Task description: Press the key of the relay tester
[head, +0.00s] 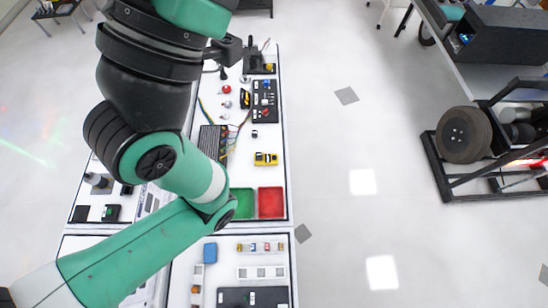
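I cannot surely make out the relay tester. A small yellow device (265,158) lies on the white bench to the right of my arm. Above it is a dark panel (264,100) with coloured parts. My green and black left arm covers much of the bench's left side. A small dark part (228,50) beside the arm's upper end may belong to my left gripper, but its fingers are not clear. It appears above the bench, left of a dark fixture (259,64). My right gripper is not in view.
A red tray (271,202) and a green tray (243,203) sit below the yellow device. A grey finned block (211,141) with coloured wires is partly hidden by my arm. A rack with a wheel (464,135) stands far right. The floor between is clear.

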